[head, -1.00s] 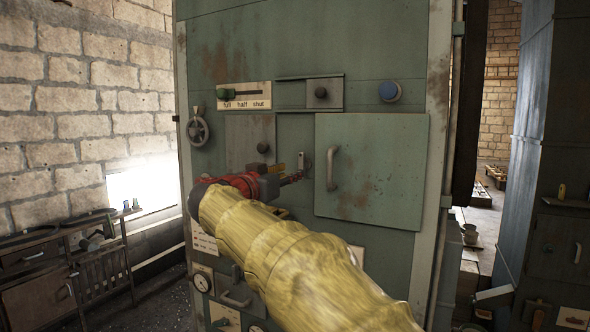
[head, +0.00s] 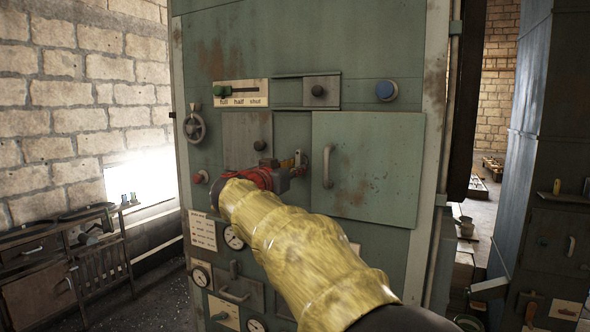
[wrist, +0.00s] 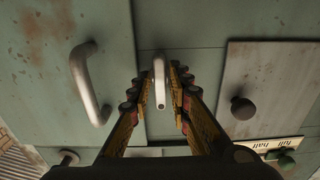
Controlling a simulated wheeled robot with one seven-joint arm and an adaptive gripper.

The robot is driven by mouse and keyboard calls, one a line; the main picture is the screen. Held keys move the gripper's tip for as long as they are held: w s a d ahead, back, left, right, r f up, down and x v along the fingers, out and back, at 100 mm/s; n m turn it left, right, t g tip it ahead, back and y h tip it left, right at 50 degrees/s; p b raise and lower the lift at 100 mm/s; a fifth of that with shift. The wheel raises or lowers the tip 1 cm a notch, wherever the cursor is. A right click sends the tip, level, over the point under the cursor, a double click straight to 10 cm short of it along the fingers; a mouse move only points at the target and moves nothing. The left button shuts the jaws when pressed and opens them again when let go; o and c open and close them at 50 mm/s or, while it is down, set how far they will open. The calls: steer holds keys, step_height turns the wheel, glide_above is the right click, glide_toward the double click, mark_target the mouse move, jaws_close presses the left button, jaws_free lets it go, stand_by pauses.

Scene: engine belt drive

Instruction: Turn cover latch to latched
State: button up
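The cover latch (wrist: 159,82) is a pale, rounded lever on a small plate beside the cover. My gripper (wrist: 161,78) has one finger on each side of it in the wrist view. The fingers are apart with the latch between them; narrow gaps seem to show, and I cannot tell whether either finger touches it. In the head view my gripper (head: 300,164) is at the left edge of the green cover (head: 385,175) and partly hides the latch (head: 298,156). The cover lies flat against the cabinet front, with its curved handle (head: 328,167) to the right of my gripper.
A dark knob (wrist: 243,108) on a grey panel lies near my gripper.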

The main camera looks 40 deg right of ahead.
jaws_close()
steer(key=shift+f+n+b, duration=0.1)
steer(key=shift+n+b, duration=0.2)
steer(key=shift+b, duration=0.15)
steer(key=n+b, duration=0.2)
steer(key=n, duration=0.3)
steer(key=n+b, duration=0.1)
steer(key=n, duration=0.5)
steer(key=r+n+b, duration=0.1)
steer(key=n+b, duration=0.1)
steer(key=n, duration=0.4)
steer(key=shift+s+d+b, duration=0.1)
steer(key=shift+s+b, duration=0.25)
steer(key=shift+n, duration=0.4)
steer(key=shift+o, duration=2)
jaws_free()
